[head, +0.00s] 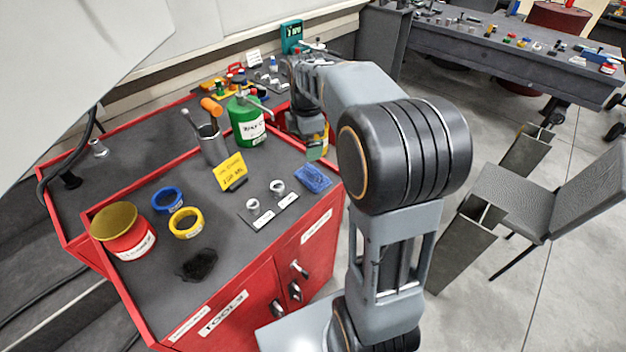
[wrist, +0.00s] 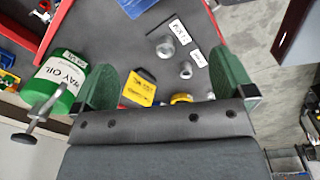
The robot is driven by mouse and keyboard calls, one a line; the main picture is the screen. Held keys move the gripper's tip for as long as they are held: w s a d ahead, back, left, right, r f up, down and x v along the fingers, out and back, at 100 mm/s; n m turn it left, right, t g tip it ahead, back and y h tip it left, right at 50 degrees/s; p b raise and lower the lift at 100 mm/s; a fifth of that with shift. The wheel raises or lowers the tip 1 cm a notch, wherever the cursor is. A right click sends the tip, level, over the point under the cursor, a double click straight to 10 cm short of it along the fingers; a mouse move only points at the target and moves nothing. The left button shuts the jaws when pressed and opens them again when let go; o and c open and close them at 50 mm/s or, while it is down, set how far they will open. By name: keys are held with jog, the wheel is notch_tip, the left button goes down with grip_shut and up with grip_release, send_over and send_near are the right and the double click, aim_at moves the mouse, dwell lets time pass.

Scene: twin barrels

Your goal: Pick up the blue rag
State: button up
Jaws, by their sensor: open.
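The blue rag (head: 313,179) lies crumpled on the red cabinet's dark top, near its right edge in the head view. In the wrist view, a blue patch at the top edge (wrist: 188,4) looks like part of it, mostly cut off. My gripper (head: 313,148) hangs above the cabinet top, just behind the rag in the head view. In the wrist view, the green fingers of my gripper (wrist: 165,85) are wide apart with nothing between them held. The arm hides part of the gripper in the head view.
The red tool cabinet (head: 325,205) carries a green oil can (head: 246,122), a yellow sign (head: 229,172), metal rings (head: 277,187), a yellow roll (head: 186,223), a blue roll (head: 167,200) and a black rag (head: 198,264). A chair (head: 520,197) stands right.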

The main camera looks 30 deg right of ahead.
jog(key=w+d+f+n, duration=0.3)
jog(key=w+n, duration=0.1)
jog(key=b, duration=0.1)
send_over(313, 169)
jog(key=shift+g, duration=0.4)
jog(key=f, duration=0.7)
jog(key=shift+w+a, duration=0.1)
jog(key=shift+a, duration=0.15)
jog(key=shift+d+f, duration=0.2)
jog(key=shift+f, duration=2.9)
jog(key=shift+c, duration=0.3)
jog(key=c, duration=0.9)
